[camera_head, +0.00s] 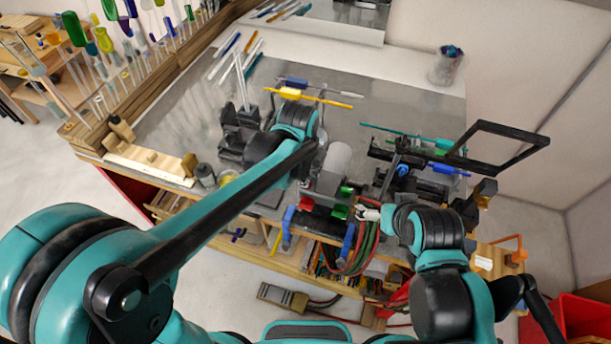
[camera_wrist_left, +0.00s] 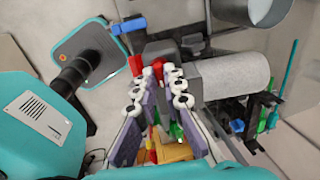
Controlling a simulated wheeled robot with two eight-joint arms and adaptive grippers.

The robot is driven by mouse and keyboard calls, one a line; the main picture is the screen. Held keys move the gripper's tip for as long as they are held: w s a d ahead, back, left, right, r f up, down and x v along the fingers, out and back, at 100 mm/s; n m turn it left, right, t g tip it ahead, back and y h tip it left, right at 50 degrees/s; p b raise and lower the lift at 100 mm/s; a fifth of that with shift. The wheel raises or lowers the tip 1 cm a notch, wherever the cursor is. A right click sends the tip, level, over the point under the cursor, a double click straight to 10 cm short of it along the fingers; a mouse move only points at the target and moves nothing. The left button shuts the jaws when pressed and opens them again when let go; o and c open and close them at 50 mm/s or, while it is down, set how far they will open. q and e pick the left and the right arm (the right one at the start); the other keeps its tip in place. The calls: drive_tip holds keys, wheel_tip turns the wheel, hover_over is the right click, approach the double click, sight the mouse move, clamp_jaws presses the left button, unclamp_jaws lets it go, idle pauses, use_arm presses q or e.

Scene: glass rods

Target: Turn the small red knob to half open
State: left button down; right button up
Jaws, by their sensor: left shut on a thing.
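In the left wrist view, the small red knob (camera_wrist_left: 157,66) shows between the tips of my left gripper (camera_wrist_left: 156,80). The fingers are closed in on it, so only part of it shows and its turn angle cannot be read. Another red piece (camera_wrist_left: 135,65) sits just left of the fingertips. In the head view my left gripper (camera_head: 312,165) is over the burner assembly at the front of the bench, with its tips largely hidden by my own arm. My right gripper (camera_head: 369,212) is at the bench's front edge, beside a green knob (camera_head: 340,211); its jaw opening is too small to read.
Red and green hoses (camera_head: 366,244) hang below the front edge near my right gripper. A grey cylinder (camera_wrist_left: 235,75) lies close right of the left fingers. A black frame (camera_head: 505,146) stands at right.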

use_arm(q)
drive_tip(key=shift+n, duration=0.4)
drive_tip(key=n+b, duration=0.1)
drive_tip(key=n, duration=0.3)
drive_tip(key=n+b, duration=0.1)
drive_tip(key=n, duration=0.3)
drive_tip(key=n+b, duration=0.1)
drive_tip(key=n, duration=0.5)
drive_tip(key=shift+n+b, duration=0.4)
drive_tip(key=shift+n, duration=1.9)
drive_tip(key=c, duration=1.6)
unclamp_jaws()
